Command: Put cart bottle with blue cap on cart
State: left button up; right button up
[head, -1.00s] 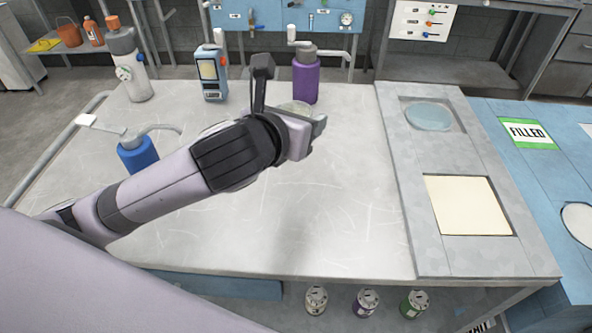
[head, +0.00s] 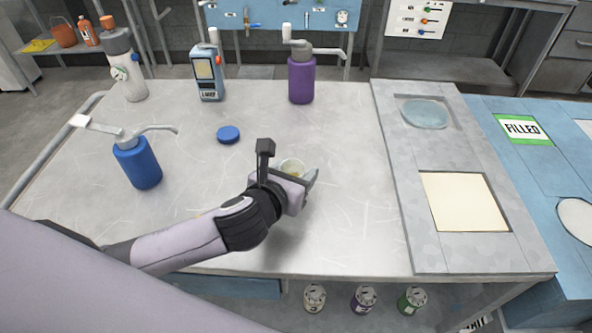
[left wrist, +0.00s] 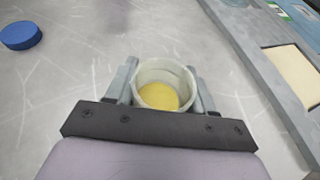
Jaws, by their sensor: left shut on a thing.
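My left gripper (head: 300,180) is over the middle of the grey table, shut on an open pale bottle (head: 291,167). In the left wrist view the bottle (left wrist: 163,84) stands between the two fingers, its round mouth uncovered and yellow contents inside. A loose blue cap (head: 228,134) lies flat on the table, behind and left of the gripper; it also shows in the left wrist view (left wrist: 20,35). The bottle's lower part is hidden by the gripper. My right gripper is not in view.
A blue pump bottle (head: 138,163), a white bottle (head: 131,75), a blue tester (head: 209,80) and a purple pump bottle (head: 301,78) stand on the table (head: 345,225). At right is a raised panel with a cream square (head: 462,202), then a blue surface with a FILLED label (head: 525,129).

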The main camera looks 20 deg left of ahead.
pick_arm(q)
jog(key=o, duration=1.2)
jog(key=shift+f, duration=0.1)
jog(key=v, duration=1.2)
